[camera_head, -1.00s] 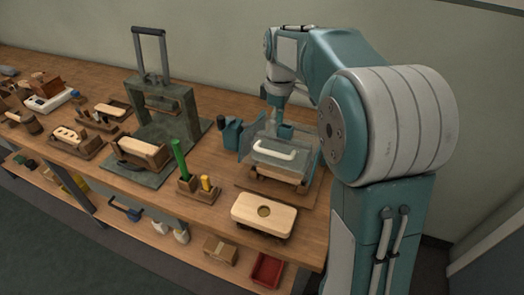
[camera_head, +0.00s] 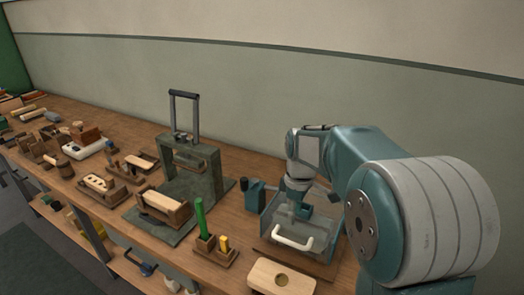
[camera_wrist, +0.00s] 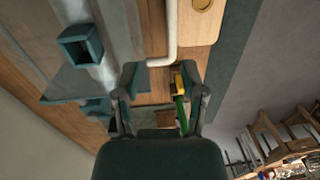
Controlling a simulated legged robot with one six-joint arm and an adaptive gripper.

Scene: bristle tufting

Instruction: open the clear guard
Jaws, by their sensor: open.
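The clear guard (camera_head: 314,236) is a see-through panel over a fixture at the right of the bench. Its white bar handle (camera_head: 292,240) is at the front, low, facing me. In the wrist view the handle (camera_wrist: 170,35) runs down and bends just beyond the tips of my gripper (camera_wrist: 160,72). The gripper is open, and the bent end of the handle lies near its left fingertip; I cannot tell whether they touch. In the head view I cannot make out the fingers. The guard's hinge is not clear.
A teal square-mouthed part (camera_wrist: 80,45) is left of the gripper. A pale wooden block (camera_head: 280,278) lies in front of the guard. A holder with a green stick (camera_head: 200,217) and a dark press frame (camera_head: 190,165) stand to the left.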

